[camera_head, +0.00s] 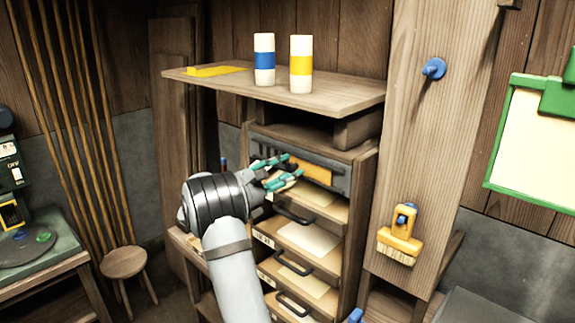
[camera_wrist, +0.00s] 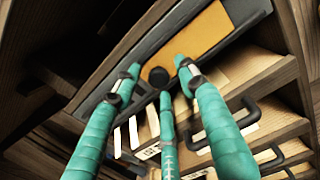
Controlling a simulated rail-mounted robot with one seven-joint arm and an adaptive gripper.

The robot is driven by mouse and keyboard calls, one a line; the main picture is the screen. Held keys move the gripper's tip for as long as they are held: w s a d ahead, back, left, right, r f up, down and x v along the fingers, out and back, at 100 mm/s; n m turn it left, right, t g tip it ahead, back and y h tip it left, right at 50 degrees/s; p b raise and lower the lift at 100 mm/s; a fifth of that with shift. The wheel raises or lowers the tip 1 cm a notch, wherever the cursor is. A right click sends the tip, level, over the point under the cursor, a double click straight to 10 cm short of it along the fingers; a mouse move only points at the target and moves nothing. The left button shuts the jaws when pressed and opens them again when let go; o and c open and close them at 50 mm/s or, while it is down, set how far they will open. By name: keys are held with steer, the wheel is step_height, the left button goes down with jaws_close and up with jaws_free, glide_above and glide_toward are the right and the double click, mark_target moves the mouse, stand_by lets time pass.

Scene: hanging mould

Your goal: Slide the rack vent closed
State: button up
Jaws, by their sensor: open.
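The rack vent is a grey panel (camera_head: 342,182) across the top of the drawer rack, with an orange slide plate (camera_head: 313,171) at its right part and dark slots to the left. In the wrist view the orange plate (camera_wrist: 208,35) has a dark round knob (camera_wrist: 158,77) near its end. My gripper (camera_head: 292,166) has teal fingers, spread open in front of the vent. In the wrist view my gripper's fingertips (camera_wrist: 158,74) stand around the knob, on its left, right and below. I cannot tell whether any finger touches it. The fingers partly hide the vent in the head view.
Drawers with black handles (camera_head: 293,264) sit below the vent. A wooden shelf (camera_head: 340,92) above carries a blue-banded cylinder (camera_head: 264,60) and a yellow-banded cylinder (camera_head: 301,64). A wooden post with a yellow brush (camera_head: 400,238) stands at the right. A stool (camera_head: 124,262) is at the left.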

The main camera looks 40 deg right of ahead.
steer(key=shift+d, duration=0.3)
steer(key=shift+w+d+f, duration=0.1)
steer(key=shift+w, duration=0.15)
jaws_close()
stand_by(0.6)
